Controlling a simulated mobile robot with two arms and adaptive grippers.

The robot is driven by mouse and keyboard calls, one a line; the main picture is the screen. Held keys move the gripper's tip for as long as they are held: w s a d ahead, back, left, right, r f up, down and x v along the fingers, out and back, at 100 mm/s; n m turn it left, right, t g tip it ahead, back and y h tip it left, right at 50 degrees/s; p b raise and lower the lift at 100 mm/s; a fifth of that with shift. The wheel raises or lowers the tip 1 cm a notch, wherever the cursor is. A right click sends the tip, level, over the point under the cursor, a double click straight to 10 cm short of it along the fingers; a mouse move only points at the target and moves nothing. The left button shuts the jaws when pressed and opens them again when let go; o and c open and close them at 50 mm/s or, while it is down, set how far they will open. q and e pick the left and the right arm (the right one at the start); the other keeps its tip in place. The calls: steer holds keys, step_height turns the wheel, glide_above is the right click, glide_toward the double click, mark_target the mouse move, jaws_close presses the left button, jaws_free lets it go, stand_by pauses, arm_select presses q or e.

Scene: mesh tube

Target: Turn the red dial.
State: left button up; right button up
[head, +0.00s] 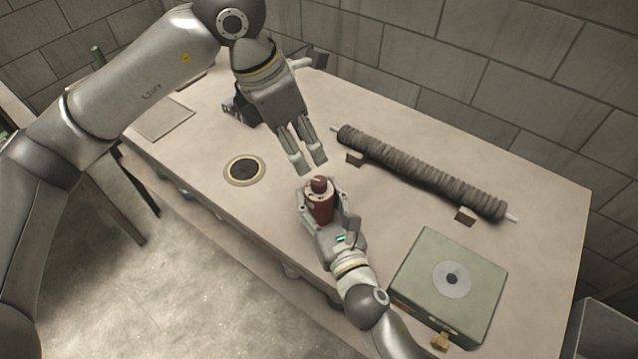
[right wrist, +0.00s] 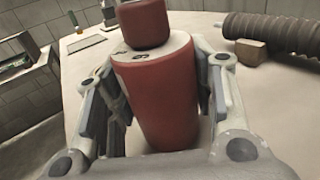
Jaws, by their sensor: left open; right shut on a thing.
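The red dial (head: 319,184) is a small red knob on top of a red cylinder (head: 321,210) with a pale top face. My right gripper (head: 324,212) is shut on the cylinder from the front, and its fingers lie along both sides. In the right wrist view the cylinder (right wrist: 160,100) stands upright between the fingers, with the red dial (right wrist: 143,22) above it, cut by the top edge. My left gripper (head: 308,168) is open and empty, with its fingertips pointing down just behind and above the dial, apart from it. Whether the cylinder touches the table is hidden.
A ribbed dark tube (head: 425,175) lies on small blocks at the back right. A green-grey box (head: 470,310) with a round plate stands at the front right. A dark round disc with a yellowish rim (head: 245,170) is at left. The table between is clear.

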mark_target(319, 180)
arm_select(q)
steer(key=d+f+n+y, duration=0.1)
steer(key=f+n, duration=0.1)
steer(key=f, duration=0.1)
steer(key=d+f+n+y, duration=0.1)
steer(key=f+n, duration=0.1)
steer(key=f, duration=0.1)
steer(key=w+d+f+n+y, duration=0.1)
steer(key=f+n, duration=0.1)
steer(key=f, duration=0.1)
steer(key=shift+f+g, duration=0.3)
steer(key=shift+g, duration=0.1)
stand_by(0.4)
jaws_close()
